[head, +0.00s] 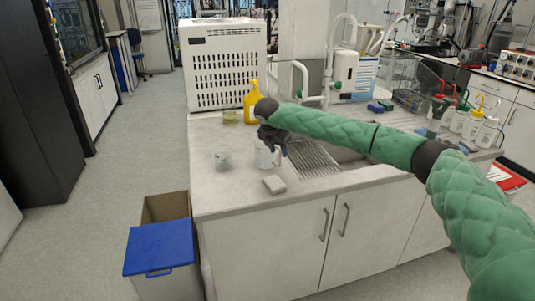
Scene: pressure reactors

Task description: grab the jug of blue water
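A pale jug-like vessel (265,157) stands on the grey counter beside the sink's ribbed drainer. Its upper part is hidden by my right gripper, and I see no clear blue water in it. My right gripper (272,143) points down at the top of this vessel, its dark fingers overlapping it in the head view. Whether they are open, shut or touching it cannot be told. A small clear beaker (222,160) stands to the left. My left gripper is not in view.
A white block (275,184) lies near the counter's front edge. A yellow bottle (251,103) and a white vented box (224,65) stand behind. Wash bottles (475,118) stand at right. A blue-lidded bin (160,247) is on the floor at left.

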